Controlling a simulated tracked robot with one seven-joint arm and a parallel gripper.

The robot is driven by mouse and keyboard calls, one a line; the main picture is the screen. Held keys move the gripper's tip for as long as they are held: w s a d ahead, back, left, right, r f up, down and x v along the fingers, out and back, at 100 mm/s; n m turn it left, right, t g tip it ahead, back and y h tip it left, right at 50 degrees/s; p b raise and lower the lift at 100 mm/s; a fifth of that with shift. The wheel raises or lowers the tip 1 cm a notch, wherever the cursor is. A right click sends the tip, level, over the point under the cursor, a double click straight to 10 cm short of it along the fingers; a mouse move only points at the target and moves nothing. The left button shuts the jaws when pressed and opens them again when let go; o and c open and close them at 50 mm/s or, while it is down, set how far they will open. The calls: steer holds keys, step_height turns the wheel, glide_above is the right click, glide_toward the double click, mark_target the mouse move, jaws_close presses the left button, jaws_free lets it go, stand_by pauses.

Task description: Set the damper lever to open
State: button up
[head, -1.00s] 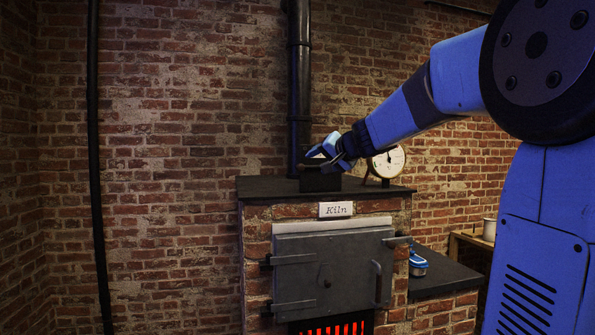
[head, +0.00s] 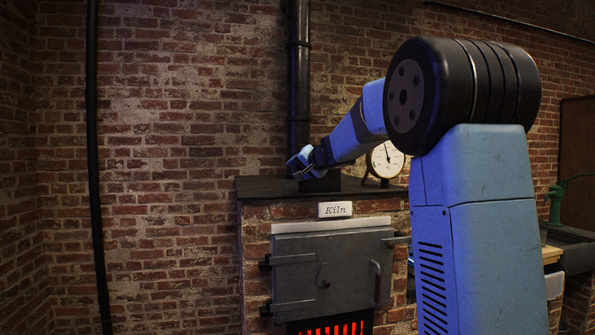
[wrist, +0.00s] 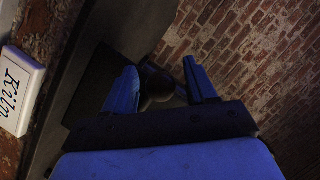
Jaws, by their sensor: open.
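My gripper (head: 303,165) is open above the top of the brick kiln, at the dark box (head: 322,182) in front of the flue pipe. In the wrist view my gripper's two blue fingers (wrist: 160,75) stand on either side of a dark rounded knob (wrist: 154,88), which looks like the end of the damper lever. I cannot tell whether either finger touches it. The dark box also shows behind the left finger in the wrist view (wrist: 95,80). The lever's shaft and its setting are hidden in the head view by my gripper.
The black flue pipe (head: 299,75) rises behind the box. A round dial gauge (head: 386,160) stands to the right on the kiln top (head: 262,187). The kiln door (head: 330,270) is shut, under a "Kiln" sign (head: 335,209). The left part of the kiln top is clear.

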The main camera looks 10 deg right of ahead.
steer(key=shift+w+a+f, duration=0.15)
steer(key=shift+w, duration=0.4)
steer(key=shift+c, duration=0.2)
jaws_close()
